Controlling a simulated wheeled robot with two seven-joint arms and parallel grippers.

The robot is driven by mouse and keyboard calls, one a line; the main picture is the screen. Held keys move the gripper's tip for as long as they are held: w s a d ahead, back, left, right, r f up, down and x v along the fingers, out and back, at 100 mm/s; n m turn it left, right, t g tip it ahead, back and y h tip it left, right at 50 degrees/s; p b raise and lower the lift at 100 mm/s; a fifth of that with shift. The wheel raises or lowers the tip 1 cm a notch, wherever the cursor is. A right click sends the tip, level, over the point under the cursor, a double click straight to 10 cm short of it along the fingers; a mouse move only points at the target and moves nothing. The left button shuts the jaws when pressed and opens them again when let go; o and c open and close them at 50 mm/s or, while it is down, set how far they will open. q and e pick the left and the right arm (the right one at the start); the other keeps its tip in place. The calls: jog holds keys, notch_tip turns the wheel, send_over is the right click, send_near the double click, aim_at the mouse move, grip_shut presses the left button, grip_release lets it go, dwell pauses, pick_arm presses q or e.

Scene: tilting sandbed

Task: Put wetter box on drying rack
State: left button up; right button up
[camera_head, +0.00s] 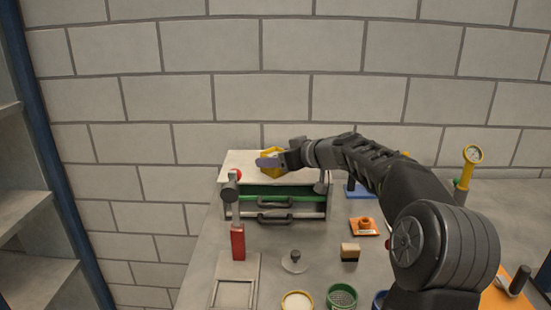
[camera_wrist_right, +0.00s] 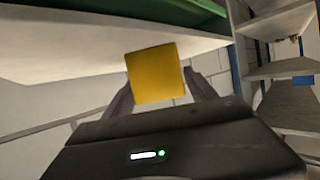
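A small yellow box (camera_head: 266,153) with pale contents is at the white top of the drawer unit in the head view. My right gripper (camera_head: 270,161) reaches in from the right, with a finger across the box's near side. In the right wrist view the yellow box (camera_wrist_right: 156,73) sits between the two fingertips of my right gripper (camera_wrist_right: 158,82), which appear to touch both its sides. Whether the box rests on the white top or is lifted is unclear. I cannot tell its wetness, and no drying rack is clearly identifiable. My left gripper is out of view.
The drawer unit (camera_head: 272,217) has black handles and a green-edged drawer. A wooden block (camera_head: 350,252), an orange tray (camera_head: 364,227) and round yellow and green containers (camera_head: 342,297) stand on the table.

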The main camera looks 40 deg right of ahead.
jog(key=shift+o, duration=0.9)
jog(key=shift+r, duration=0.1)
jog(key=b+v, duration=0.2)
jog(key=v, duration=1)
jog(key=shift+s, duration=0.1)
